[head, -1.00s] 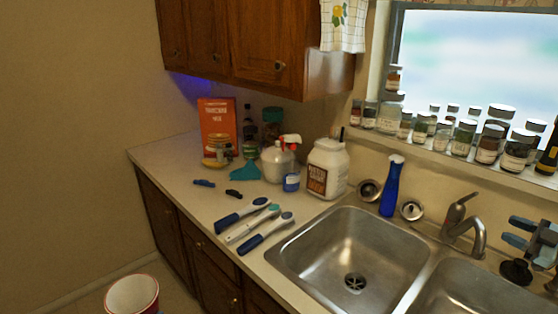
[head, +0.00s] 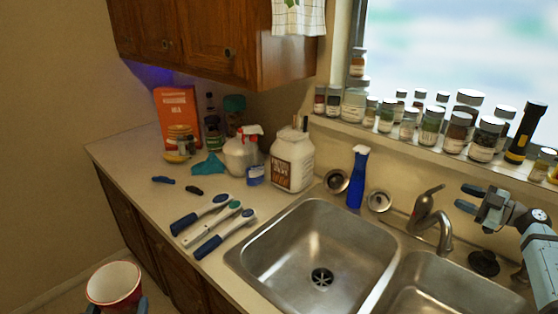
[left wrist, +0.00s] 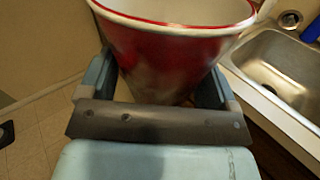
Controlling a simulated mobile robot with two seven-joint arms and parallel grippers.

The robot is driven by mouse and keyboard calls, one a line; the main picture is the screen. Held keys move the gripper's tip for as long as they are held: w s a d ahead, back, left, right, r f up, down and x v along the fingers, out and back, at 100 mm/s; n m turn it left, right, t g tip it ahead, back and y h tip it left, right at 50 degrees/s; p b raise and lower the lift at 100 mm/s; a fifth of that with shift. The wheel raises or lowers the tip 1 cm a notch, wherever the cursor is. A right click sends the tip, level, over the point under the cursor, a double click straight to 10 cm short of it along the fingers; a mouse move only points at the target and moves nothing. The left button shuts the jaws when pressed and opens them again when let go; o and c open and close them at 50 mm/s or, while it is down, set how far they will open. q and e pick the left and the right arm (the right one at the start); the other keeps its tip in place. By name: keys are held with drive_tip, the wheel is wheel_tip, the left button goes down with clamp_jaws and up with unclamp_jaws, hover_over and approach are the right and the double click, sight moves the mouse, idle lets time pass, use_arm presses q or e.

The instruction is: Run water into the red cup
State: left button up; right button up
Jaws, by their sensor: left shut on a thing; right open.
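The red cup (head: 104,299), with a white inside and rim, is at the lower left of the head view, in front of the counter. My left gripper (head: 118,307) is shut on it; in the left wrist view the cup (left wrist: 170,45) sits upright between the two fingers. The cup's inside bottom is hidden. The faucet (head: 443,236) stands behind the double sink, its spout curving down and its lever (head: 430,190) on top. No water shows. My right gripper (head: 468,199) is open and empty, just right of the faucet lever, fingers pointing left.
The left basin (head: 310,240) and right basin (head: 430,290) are empty. A blue spray bottle (head: 358,178) and two strainers stand behind the sink. Three brushes (head: 220,232) lie left of it. A white tub (head: 292,160) stands at the back. Jars line the windowsill (head: 400,140).

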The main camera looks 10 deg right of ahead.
sight(441, 187)
drive_tip(key=p+x, duration=0.1)
drive_tip(key=x, duration=0.6)
drive_tip(key=shift+w, duration=0.1)
clamp_jaws()
